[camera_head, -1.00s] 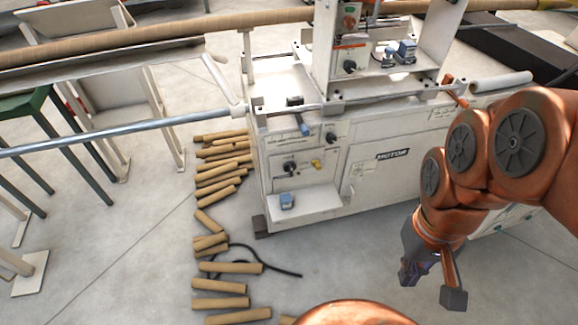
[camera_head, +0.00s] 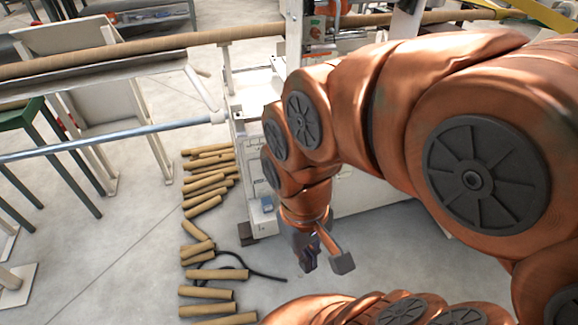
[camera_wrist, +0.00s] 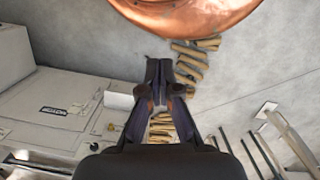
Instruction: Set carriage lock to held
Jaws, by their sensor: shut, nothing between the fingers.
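The white winder machine (camera_head: 245,130) stands mid-picture in the head view, its front mostly hidden behind my arm. A carriage lock cannot be made out in the current views. Part of the upper unit, with a red control (camera_head: 316,33), shows above my arm. In the wrist view the machine's cabinet (camera_wrist: 45,88) is at the left, with an upside-down label (camera_wrist: 54,110) and small knobs near its edge. My gripper (camera_head: 308,262) hangs over the floor in front of the machine, apart from it. In the wrist view its dark fingers (camera_wrist: 158,68) are together, shut and empty.
Several cardboard tubes (camera_head: 209,275) lie on the floor left of my gripper, with a black cable (camera_head: 258,274) beside them. A blue-grey bar (camera_head: 110,138) reaches the machine from the left. A long tube (camera_head: 150,48) runs above.

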